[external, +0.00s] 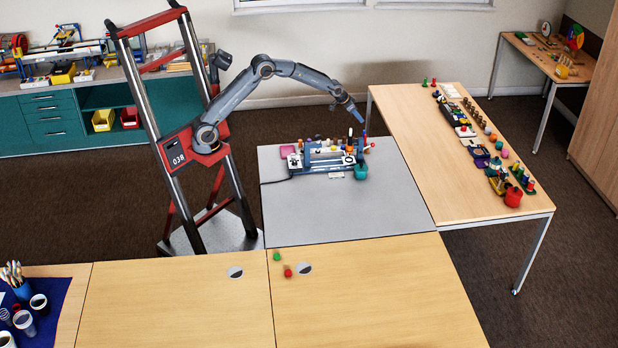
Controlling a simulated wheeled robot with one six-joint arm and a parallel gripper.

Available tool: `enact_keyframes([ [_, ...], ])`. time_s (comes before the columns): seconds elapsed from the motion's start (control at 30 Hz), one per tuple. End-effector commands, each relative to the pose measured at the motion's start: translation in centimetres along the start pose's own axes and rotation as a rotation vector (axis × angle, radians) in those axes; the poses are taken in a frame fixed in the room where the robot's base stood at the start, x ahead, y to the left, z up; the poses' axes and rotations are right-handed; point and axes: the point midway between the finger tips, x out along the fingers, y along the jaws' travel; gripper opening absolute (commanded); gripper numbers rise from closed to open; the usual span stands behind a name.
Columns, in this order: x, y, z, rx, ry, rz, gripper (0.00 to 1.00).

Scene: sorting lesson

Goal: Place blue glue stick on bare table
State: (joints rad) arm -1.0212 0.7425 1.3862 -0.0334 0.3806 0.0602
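My gripper (357,115) points down and to the right above the back right part of the grey table (310,215). Its fingers are too small to tell open from shut. The front half of the grey table is bare.
A wooden table (435,150) on the right carries several small items. A green and a red piece (288,271) lie on the front wooden table.

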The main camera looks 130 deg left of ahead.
Motion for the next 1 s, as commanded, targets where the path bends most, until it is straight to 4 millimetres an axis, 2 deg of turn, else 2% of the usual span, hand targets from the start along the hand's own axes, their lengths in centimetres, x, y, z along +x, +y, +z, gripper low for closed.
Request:
enact_keyframes([
  [0.27, 0.9, -0.4, 0.3, -0.001, 0.153, -0.018, 0.21],
  [0.47, 0.7, -0.4, 0.9, -0.001, 0.326, -0.022, 0.21],
  [0.93, -2.6, 0.7, 2.7, -0.001, 0.643, 0.013, 0.21],
  [1.0, -0.8, 0.7, 3.9, -0.001, 0.635, 0.012, 0.21],
])
